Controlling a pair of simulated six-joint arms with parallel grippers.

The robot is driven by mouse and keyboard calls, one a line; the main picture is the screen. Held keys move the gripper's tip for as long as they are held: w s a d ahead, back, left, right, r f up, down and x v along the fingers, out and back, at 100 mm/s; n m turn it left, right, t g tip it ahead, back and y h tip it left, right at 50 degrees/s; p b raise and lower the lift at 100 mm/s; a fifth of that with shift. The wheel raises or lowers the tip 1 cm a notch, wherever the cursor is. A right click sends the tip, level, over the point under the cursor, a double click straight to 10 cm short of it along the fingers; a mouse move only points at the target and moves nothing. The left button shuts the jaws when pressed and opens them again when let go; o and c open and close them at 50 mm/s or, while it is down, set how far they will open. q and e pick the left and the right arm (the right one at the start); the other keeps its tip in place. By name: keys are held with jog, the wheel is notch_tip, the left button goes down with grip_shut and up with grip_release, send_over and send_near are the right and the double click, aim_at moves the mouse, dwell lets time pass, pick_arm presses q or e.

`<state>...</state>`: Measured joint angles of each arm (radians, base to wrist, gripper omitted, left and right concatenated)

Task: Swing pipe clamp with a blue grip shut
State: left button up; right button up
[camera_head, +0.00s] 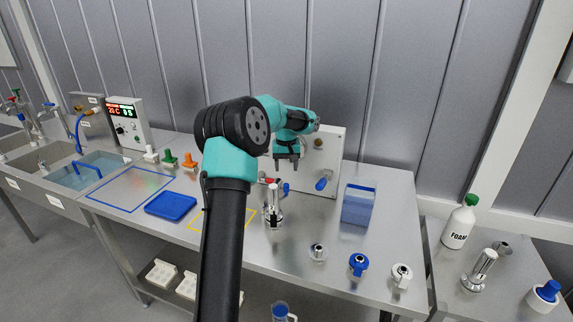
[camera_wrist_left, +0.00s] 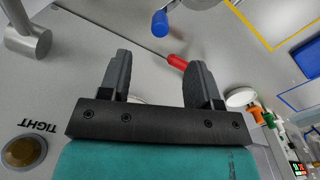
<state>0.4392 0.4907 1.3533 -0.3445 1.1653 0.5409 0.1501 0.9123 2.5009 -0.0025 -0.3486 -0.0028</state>
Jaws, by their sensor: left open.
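My left gripper (camera_head: 287,168) is in front of the white panel (camera_head: 333,160), pointing down. In the left wrist view its two dark fingers (camera_wrist_left: 158,72) are apart with nothing held between them. A small blue grip (camera_head: 285,187) shows below the fingertips, beside an upright metal pipe fitting (camera_head: 273,212). In the left wrist view a blue grip (camera_wrist_left: 160,23) lies beyond the fingers, next to a shiny round metal part, and a red grip (camera_wrist_left: 177,62) on a thin rod is nearer. Whether the clamp is open or shut I cannot tell. My right gripper is not in view.
Another blue handle (camera_head: 322,184) sticks out from the panel. A blue container (camera_head: 358,205) stands right of it. Several small fittings lie along the front right edge. A blue tray (camera_head: 171,205) is at left. My own arm hides part of the bench.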

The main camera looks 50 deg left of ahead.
aim_at(286, 184)
pick_arm(q)
jog(key=shift+f, duration=5.1)
jog(key=shift+c, duration=0.4)
